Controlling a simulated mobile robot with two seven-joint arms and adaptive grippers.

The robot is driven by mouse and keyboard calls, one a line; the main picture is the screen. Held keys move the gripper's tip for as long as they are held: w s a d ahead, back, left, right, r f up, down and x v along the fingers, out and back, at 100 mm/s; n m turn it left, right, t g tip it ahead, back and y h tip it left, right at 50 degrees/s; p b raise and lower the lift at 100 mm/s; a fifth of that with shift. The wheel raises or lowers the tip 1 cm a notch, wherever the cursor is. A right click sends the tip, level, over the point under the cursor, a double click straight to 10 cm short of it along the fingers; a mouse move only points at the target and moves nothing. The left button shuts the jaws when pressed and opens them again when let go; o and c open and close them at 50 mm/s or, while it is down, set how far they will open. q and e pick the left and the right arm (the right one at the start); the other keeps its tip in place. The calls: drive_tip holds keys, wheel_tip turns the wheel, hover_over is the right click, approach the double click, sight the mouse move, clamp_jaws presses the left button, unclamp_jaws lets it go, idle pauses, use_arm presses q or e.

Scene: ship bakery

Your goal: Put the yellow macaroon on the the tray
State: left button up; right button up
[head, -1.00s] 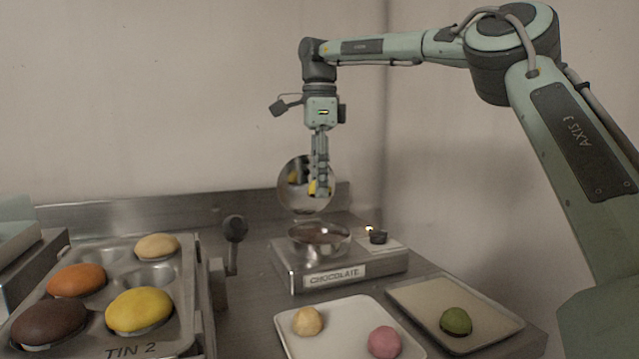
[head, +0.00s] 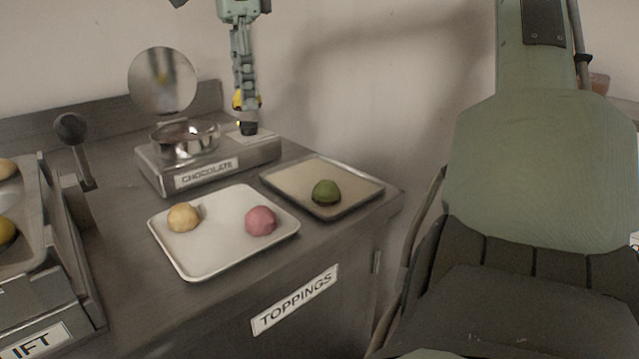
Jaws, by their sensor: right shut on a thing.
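My right gripper (head: 247,100) hangs pointing down in the upper left of the head view, above the right side of the chocolate warmer. A white tray (head: 215,256) on the counter holds a pale yellow ball (head: 184,217) and a pink ball (head: 261,221). A second, beige tray (head: 300,177) to its right holds a green ball (head: 326,192). The gripper is up and behind both trays, apart from them. My left gripper is out of view.
The chocolate warmer (head: 207,178) has a metal bowl (head: 185,138) and a raised round lid (head: 162,80). A lever (head: 77,150) and a baking tin with buns stand at left. The wall is close behind. Both trays have bare room.

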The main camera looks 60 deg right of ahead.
drive_tip(key=s+a+f, duration=0.1)
drive_tip(key=s+f, duration=0.1)
drive_tip(key=s, duration=0.2)
hover_over(322, 172)
wheel_tip(322, 172, down, 7)
drive_tip(key=shift+a, duration=0.1)
wheel_tip(322, 172, down, 4)
drive_tip(key=shift+r, duration=0.2)
drive_tip(key=shift+f, duration=0.4)
